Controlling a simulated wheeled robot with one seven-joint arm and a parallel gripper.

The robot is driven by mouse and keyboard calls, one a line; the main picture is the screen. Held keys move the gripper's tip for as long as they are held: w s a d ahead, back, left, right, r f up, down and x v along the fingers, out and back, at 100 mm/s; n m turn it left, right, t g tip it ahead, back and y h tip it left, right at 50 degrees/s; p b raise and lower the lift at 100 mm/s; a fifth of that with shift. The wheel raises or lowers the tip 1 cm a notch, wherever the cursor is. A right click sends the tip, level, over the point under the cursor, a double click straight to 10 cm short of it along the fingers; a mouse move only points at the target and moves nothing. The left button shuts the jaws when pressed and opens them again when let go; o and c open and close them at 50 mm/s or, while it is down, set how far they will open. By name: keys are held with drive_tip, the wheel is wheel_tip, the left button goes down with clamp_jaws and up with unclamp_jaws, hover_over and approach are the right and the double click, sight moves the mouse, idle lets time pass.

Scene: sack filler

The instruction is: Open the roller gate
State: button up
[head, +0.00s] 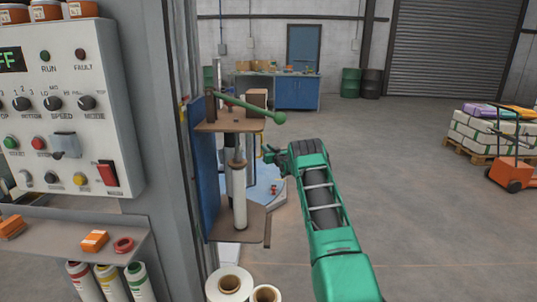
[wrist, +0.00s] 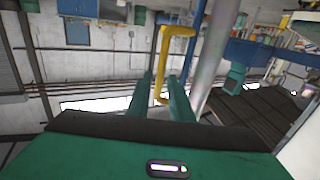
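A yellow bent bar (wrist: 162,62) stands ahead of my gripper in the wrist view; it may be part of the roller gate, but I cannot tell for sure. My gripper (wrist: 160,82) has its two green fingers apart, and the bar shows in the gap between them. I see no clear contact, and the depth between bar and fingertips is hard to judge. In the head view my gripper (head: 275,157) is beside the filler stand (head: 232,127), right of its upright cylinder (head: 239,195). The bar is mostly hidden there.
A green lever (head: 250,108) with a ball knob sticks out above my gripper. A control panel (head: 65,110) is at the left. White rolls (head: 229,284) stand at the bottom. Stacked sacks (head: 490,135) and an orange truck (head: 513,170) are at the right. The middle floor is clear.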

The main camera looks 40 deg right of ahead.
drive_tip(key=shift+v, duration=1.8)
drive_tip(key=shift+d, duration=0.1)
